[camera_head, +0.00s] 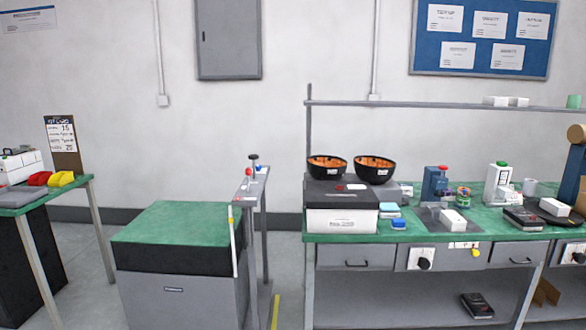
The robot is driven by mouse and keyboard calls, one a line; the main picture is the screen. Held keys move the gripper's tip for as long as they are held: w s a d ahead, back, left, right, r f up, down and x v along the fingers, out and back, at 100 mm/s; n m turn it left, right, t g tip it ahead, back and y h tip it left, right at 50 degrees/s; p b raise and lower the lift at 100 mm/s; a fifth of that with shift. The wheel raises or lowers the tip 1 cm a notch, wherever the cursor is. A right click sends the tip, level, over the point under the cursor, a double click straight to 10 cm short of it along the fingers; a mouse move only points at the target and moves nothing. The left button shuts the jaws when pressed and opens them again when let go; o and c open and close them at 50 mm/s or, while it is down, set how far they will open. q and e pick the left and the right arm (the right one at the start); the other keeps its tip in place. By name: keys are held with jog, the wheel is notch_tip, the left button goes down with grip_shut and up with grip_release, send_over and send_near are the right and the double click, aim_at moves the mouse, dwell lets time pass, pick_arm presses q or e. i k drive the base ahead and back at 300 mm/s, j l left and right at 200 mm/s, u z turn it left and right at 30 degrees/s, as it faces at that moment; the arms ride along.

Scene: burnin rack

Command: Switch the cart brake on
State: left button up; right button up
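A narrow grey cart-like stand (263,186) is in the middle of the head view, just right of a green-topped grey cabinet (190,222). Neither of my grippers is in view.
A green-topped workbench (410,238) with bowls, boxes and devices fills the right. Another green-topped table (45,194) with red and yellow pieces is at the left. Bare floor shows between that table and the cabinet, with a yellow strip (275,312) beside the stand.

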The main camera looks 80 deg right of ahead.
aim_at(248, 171)
jog(key=z, duration=2.15)
jog(key=i+j+z, duration=0.15)
jog(key=i+j, duration=0.4)
jog(key=i, duration=0.3)
jog(key=i+j+z, duration=0.1)
jog(key=i+j, duration=0.5)
jog(key=i, duration=0.25)
jog(key=i+j+z, duration=0.15)
jog(key=i+j, duration=0.55)
jog(key=i, duration=0.1)
